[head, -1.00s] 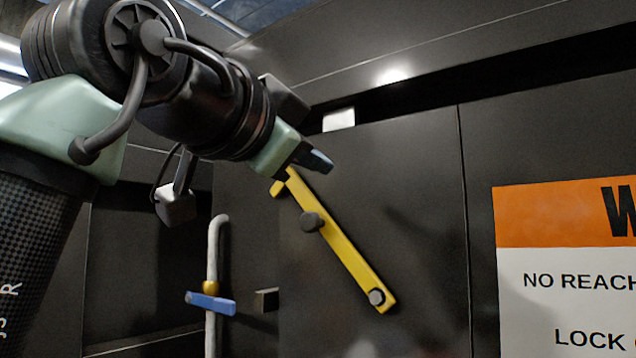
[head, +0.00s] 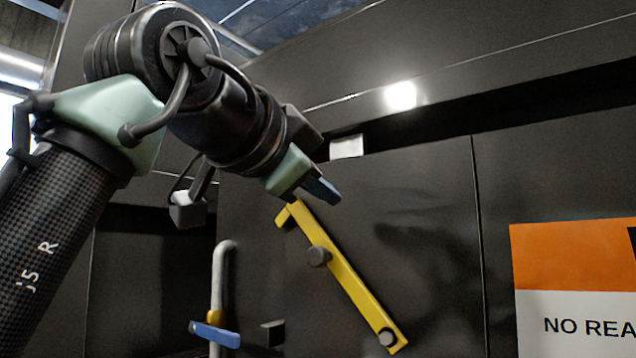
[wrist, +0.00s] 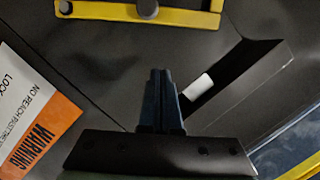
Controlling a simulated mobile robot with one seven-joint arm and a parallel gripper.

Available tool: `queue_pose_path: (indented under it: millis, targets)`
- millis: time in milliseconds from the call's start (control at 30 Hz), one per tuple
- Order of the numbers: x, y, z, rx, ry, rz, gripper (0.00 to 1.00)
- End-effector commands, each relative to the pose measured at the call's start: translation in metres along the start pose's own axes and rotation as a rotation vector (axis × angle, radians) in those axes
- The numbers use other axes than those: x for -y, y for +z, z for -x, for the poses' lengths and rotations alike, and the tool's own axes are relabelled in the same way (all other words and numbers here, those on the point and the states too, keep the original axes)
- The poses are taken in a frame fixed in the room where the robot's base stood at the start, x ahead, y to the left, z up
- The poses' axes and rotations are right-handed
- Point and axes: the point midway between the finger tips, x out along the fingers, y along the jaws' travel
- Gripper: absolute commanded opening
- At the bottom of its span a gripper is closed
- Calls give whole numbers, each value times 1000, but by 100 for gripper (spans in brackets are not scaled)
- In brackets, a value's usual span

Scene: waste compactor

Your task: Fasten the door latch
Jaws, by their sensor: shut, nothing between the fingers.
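The door latch is a yellow bar (head: 342,280) on the dark door. It slants from a short hooked upper-left end down to a round pivot (head: 387,338) at lower right, with a dark knob (head: 319,256) partway along. A small dark block (head: 272,333), perhaps its catch, sits lower left of the bar. My gripper (head: 328,190) is shut and empty, just above the bar's upper end; whether it touches is unclear. In the wrist view, my gripper (wrist: 160,75) points toward the door, with the yellow bar (wrist: 110,12) across the top edge, apart from the fingertips.
A grey vertical pipe (head: 219,280) with a blue-handled valve (head: 214,334) stands left of the latch. A white box (head: 346,147) sits in the dark gap above the door. An orange and white warning sign (head: 570,260) is at right. The door between is clear.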

Motion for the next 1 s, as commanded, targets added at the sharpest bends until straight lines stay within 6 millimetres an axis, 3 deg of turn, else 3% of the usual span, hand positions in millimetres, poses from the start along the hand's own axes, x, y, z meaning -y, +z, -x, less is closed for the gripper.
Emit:
queue_pose_path:
  millis: [300, 400, 600, 1000]
  targets:
    - [4, 0, -66, 3, 2, 3, 0]
    - [3, 18, -68, 3, 1, 3, 0]
    - [1, 35, -72, 0, 0, 0, 0]
    - [0, 38, -72, -1, 0, 0, 0]
